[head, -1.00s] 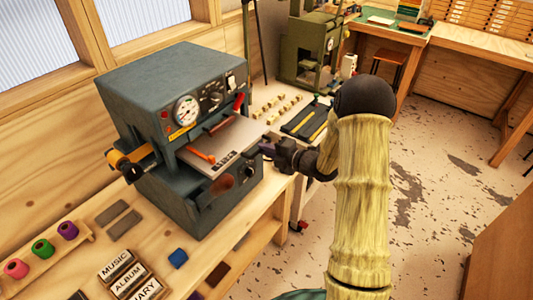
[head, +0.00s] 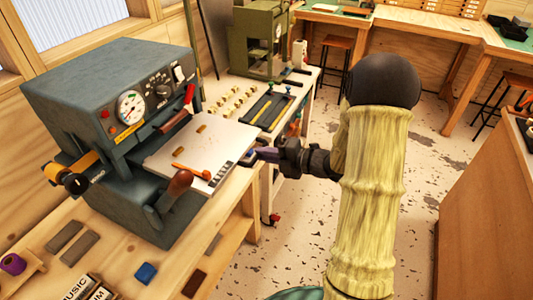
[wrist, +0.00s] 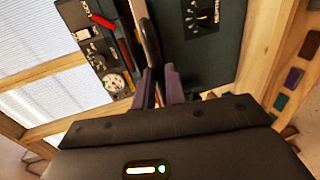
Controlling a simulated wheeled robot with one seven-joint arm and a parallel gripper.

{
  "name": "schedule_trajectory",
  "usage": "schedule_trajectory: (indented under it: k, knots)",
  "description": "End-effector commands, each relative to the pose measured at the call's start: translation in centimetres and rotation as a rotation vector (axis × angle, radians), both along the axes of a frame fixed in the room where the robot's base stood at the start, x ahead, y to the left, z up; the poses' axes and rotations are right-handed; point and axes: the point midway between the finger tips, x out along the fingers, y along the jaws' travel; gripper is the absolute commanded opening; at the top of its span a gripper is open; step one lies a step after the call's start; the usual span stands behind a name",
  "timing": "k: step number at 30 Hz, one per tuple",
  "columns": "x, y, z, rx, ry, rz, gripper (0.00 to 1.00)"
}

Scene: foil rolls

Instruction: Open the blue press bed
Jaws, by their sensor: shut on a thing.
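The blue-grey press (head: 100,90) stands on the wooden bench at the left. Its pale flat bed (head: 222,140) juts out of the front, with an orange-handled tool and a short row of type on top. My gripper (head: 258,156) is at the bed's outer right edge, with its purple fingers shut on the bed's front part. The exact grip spot is partly hidden by the fingers.
A brown-knobbed handle (head: 180,183) sits in front of the press, close to the bed. A dark tray (head: 268,110) and small blocks lie on the bench behind. A green machine (head: 262,40) stands farther back. The floor (head: 300,230) beside the bench is open.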

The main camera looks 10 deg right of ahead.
Motion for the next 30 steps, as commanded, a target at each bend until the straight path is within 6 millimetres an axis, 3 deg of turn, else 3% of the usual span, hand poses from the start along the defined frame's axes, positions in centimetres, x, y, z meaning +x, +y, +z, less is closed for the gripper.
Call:
schedule_trajectory:
  k: [9, 10, 12, 13, 23, 30]
  knots:
    - [-0.1, 0.1, -0.1, -0.001, 0.004, 0.003, 0.0]
    - [-0.1, 0.1, -0.1, -0.001, 0.004, 0.003, 0.18]
    - [-0.1, 0.1, -0.1, -0.001, 0.004, 0.003, 0.32]
    - [-0.1, 0.0, -0.1, -0.001, 0.003, 0.002, 0.34]
    - [-0.1, -0.2, 0.0, -0.001, 0.001, 0.0, 0.34]
    - [-1.8, -2.3, 0.4, -0.003, -0.002, -0.004, 0.34]
